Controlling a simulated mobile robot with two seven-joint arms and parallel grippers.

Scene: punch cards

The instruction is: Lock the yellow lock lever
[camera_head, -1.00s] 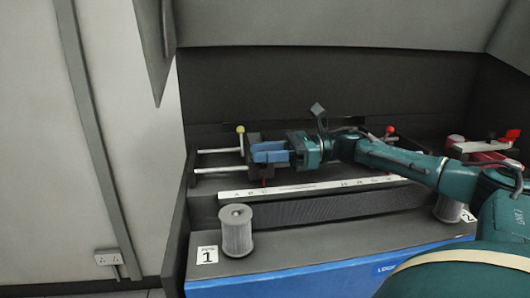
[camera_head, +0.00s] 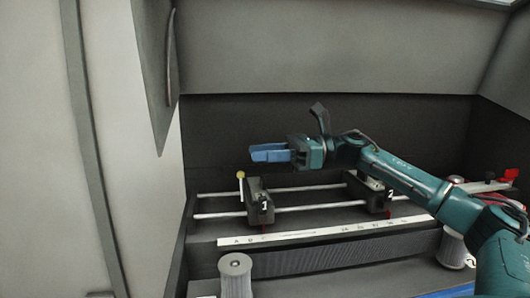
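The yellow lock lever (camera_head: 241,185) has a yellow knob on a pale stem and stands roughly upright at the left side of the dark block marked 1 (camera_head: 259,206). The block sits on two metal rails. My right gripper (camera_head: 268,153), with blue fingers pointing left, is above and slightly right of the lever, apart from it. It holds nothing that I can see. The fingers overlap in this side view, so their gap is unclear. My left gripper is not in view.
A second dark block marked 2 (camera_head: 382,203) sits on the rails to the right, partly behind my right arm. A white scale strip (camera_head: 320,231) runs in front. A grey cylinder (camera_head: 236,272) stands at front left. A red part (camera_head: 510,175) is at far right.

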